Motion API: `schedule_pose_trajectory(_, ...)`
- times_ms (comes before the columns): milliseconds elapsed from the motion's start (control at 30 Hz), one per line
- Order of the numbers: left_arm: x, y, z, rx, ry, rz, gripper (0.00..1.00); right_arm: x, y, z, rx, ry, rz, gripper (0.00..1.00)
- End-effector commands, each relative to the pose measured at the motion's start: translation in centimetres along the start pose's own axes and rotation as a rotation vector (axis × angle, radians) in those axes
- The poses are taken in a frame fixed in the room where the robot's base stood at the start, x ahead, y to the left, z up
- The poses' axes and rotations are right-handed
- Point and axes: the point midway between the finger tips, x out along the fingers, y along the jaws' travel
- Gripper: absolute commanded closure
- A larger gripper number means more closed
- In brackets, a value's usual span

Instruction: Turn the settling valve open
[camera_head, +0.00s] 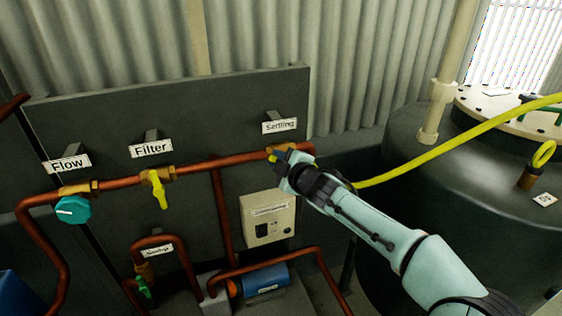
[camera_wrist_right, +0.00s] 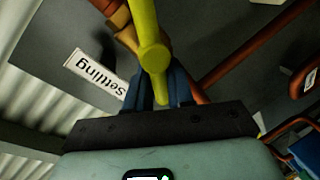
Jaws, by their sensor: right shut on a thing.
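The settling valve is a brass body on the copper pipe, at the right end of the dark panel under the "Settling" label (camera_head: 279,126). My right gripper (camera_head: 284,162) is at this valve in the head view and covers most of it. In the right wrist view, the yellow valve handle (camera_wrist_right: 149,50) lies between the blue fingers of my right gripper (camera_wrist_right: 160,92), which is shut on it. The brass valve body (camera_wrist_right: 118,18) shows behind the handle. The "Settling" label also shows in the wrist view (camera_wrist_right: 97,73). My left gripper is in neither view.
The filter valve (camera_head: 157,188) with its yellow handle and the teal flow valve (camera_head: 73,209) sit left on the same pipe. A control box (camera_head: 268,218) and a blue motor (camera_head: 265,281) are below. A large dark tank (camera_head: 480,170) stands right, with a yellow hose (camera_head: 440,150).

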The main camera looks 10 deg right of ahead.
Motion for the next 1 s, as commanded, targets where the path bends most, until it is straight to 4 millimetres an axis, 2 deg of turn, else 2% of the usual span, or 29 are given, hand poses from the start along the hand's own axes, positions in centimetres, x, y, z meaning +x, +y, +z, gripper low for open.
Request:
schedule_pose_trajectory(100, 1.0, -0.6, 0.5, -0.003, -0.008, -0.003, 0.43, 0.1, -0.6, 0.1, -0.106, -0.028, 0.0, 1.0)
schedule_pose_trajectory(500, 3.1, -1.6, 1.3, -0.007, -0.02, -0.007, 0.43, 0.3, -1.3, 0.3, -0.391, -0.105, 0.001, 1.0)
schedule_pose_trajectory(1000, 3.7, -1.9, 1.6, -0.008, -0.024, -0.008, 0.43, 0.4, -1.4, 0.4, -0.509, -0.136, 0.001, 1.0)
